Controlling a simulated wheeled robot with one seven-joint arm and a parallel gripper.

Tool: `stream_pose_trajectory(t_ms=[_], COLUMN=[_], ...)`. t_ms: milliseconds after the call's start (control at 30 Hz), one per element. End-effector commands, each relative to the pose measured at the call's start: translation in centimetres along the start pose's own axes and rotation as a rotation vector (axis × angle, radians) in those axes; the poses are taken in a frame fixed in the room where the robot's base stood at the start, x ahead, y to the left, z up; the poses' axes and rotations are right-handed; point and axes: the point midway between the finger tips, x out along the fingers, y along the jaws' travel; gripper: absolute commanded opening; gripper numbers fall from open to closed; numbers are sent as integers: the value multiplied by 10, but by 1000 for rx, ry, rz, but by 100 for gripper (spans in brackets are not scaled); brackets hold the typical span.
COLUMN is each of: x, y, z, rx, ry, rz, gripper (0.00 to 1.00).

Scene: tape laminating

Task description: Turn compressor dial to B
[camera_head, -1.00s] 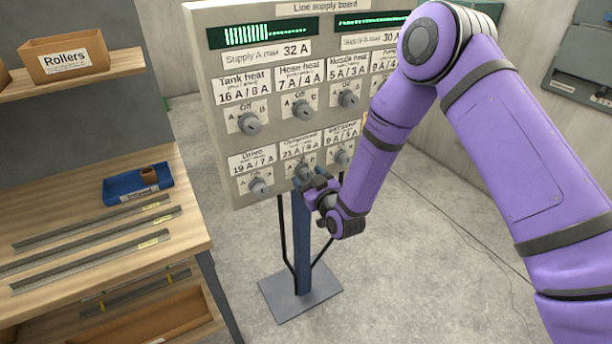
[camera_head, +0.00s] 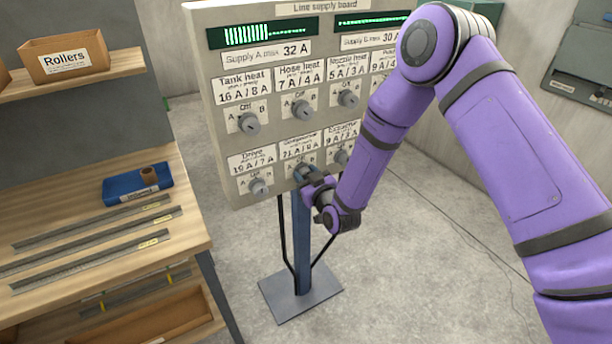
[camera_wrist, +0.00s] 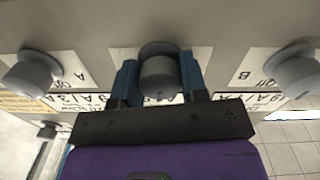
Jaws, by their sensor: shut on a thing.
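The compressor dial (camera_head: 304,172) is a grey round knob in the middle of the bottom row of the line supply board (camera_head: 215,110). My gripper (camera_head: 310,182) is at this dial, and its hand partly hides it in the head view. In the wrist view the dial (camera_wrist: 158,72) sits between the two blue fingers of my gripper (camera_wrist: 158,80), which is shut on it. The dial's own letters are hidden there, and I cannot tell which mark it points to.
The drive dial (camera_head: 259,186) is to the left and the extruder dial (camera_head: 341,157) close to the right. Dials for tank heat (camera_head: 249,123), hose heat (camera_head: 303,109) and nozzle heat (camera_head: 348,98) sit above.

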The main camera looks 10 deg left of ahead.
Motion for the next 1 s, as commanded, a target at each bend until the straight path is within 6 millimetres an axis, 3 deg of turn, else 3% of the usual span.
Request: stream_pose_trajectory(t_ms=[267,1000], x=[1,1], y=[1,0], z=[-1,-2], rx=[100,661], ry=[0,-7], rz=[2,0], gripper=[16,16])
